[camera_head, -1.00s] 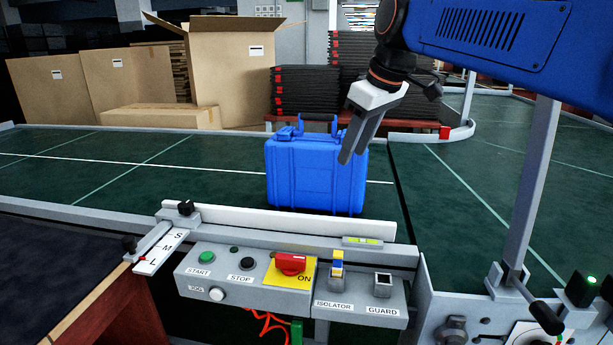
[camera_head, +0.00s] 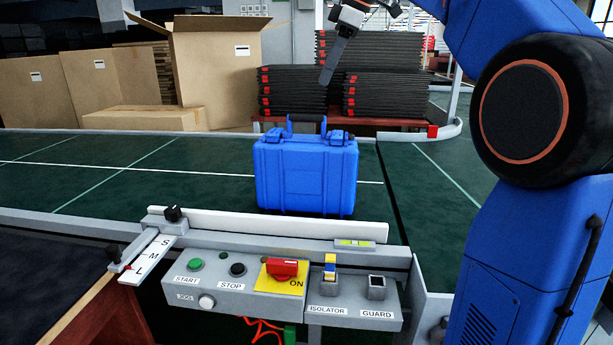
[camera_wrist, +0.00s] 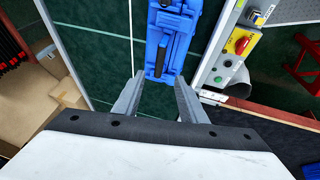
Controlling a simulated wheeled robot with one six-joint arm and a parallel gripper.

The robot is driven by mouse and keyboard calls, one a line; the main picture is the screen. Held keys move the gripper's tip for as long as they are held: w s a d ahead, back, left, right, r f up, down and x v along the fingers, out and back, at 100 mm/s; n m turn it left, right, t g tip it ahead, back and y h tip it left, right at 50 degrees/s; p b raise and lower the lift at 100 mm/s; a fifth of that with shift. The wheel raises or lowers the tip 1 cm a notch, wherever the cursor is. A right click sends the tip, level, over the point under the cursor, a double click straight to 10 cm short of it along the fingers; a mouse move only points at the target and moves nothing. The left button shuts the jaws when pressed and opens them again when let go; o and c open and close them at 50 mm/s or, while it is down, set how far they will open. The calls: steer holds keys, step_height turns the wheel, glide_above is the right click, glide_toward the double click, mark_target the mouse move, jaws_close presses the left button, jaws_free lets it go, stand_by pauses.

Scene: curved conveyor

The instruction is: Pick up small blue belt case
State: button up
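A blue hard case (camera_head: 305,182) stands upright on the green conveyor belt (camera_head: 110,180), its handle on top. My gripper (camera_head: 326,80) is raised above the case, apart from it, and appears in front of the black stacks in the head view. In the wrist view, my gripper (camera_wrist: 160,76) looks down with its two fingers spread and nothing held. The top of the case (camera_wrist: 172,45) with its dark handle lies just ahead of the fingertips there, partly cut off by the upper picture edge.
A control box (camera_head: 240,280) with buttons and a red switch stands at the belt's near edge, below a white guide rail (camera_head: 270,225). Cardboard boxes (camera_head: 215,70) and black stacks (camera_head: 385,85) stand behind the belt. The belt left of the case is clear.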

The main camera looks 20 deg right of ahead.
mark_target(306, 117)
steer(key=x, duration=1.4)
steer(key=shift+w+a+f, duration=0.1)
steer(key=shift+a+f, duration=0.05)
steer(key=shift+a, duration=0.1)
steer(key=shift+c, duration=0.3)
jaws_close()
stand_by(0.7)
